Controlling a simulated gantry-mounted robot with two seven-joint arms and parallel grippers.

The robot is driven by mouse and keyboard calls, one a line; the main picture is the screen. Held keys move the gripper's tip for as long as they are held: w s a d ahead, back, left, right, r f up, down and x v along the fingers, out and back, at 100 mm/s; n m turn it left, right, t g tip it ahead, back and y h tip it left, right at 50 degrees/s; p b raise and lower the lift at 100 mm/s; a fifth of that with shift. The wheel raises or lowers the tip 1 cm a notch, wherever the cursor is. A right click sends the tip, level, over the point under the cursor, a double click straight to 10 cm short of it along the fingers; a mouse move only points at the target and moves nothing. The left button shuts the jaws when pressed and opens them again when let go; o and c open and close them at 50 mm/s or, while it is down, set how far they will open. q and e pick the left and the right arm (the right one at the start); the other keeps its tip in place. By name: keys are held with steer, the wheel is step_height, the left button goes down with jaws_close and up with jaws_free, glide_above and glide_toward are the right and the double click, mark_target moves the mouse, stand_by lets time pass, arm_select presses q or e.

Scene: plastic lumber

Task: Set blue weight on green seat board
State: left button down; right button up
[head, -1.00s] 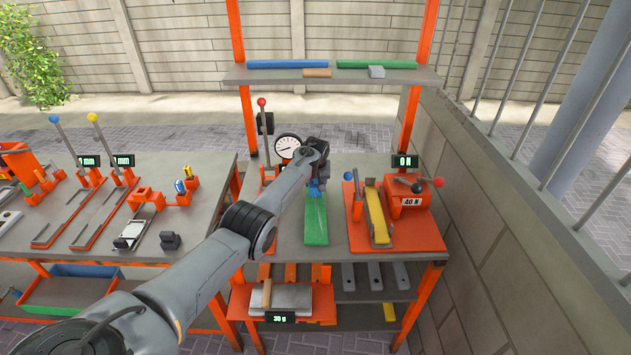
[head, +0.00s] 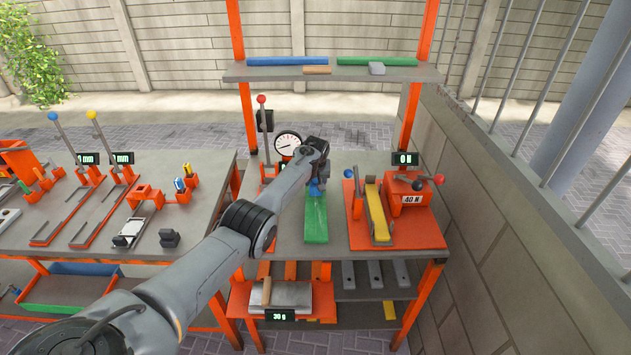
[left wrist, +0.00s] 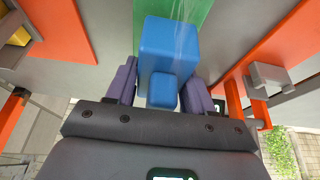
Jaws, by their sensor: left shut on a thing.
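The green seat board (head: 315,221) lies flat on the right-hand grey bench in the head view, running front to back. It also shows in the left wrist view (left wrist: 193,12) beyond the weight. My left gripper (head: 317,182) is over the far part of the board. It is shut on the blue weight (left wrist: 168,45), a block with a smaller knob between the purple fingers. The weight shows as a small blue patch (head: 314,189) in the head view. Whether its base touches the board I cannot tell. My right gripper is not in view.
An orange press fixture (head: 420,232) with a yellow strip and a "40 N" label stands right of the board. A dial gauge (head: 287,143) and a red-knobbed lever (head: 262,101) stand behind left. A shelf (head: 330,75) with planks spans above the back. My left arm crosses the bench's left part.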

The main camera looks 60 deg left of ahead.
arm_select(q)
steer(key=shift+w+f+b, duration=0.1)
steer(key=shift+f+b, duration=0.85)
stand_by(0.5)
steer(key=c, duration=0.7)
jaws_free()
steer(key=shift+a, duration=0.1)
steer(key=o, duration=0.4)
steer(key=shift+c, duration=0.2)
steer(key=shift+o, duration=0.2)
steer(key=shift+f, duration=0.3)
steer(key=o, duration=0.3)
steer(key=shift+r, duration=0.1)
steer(key=shift+r, duration=0.15)
step_height(320, 180, up, 7)
steer(key=p, duration=0.7)
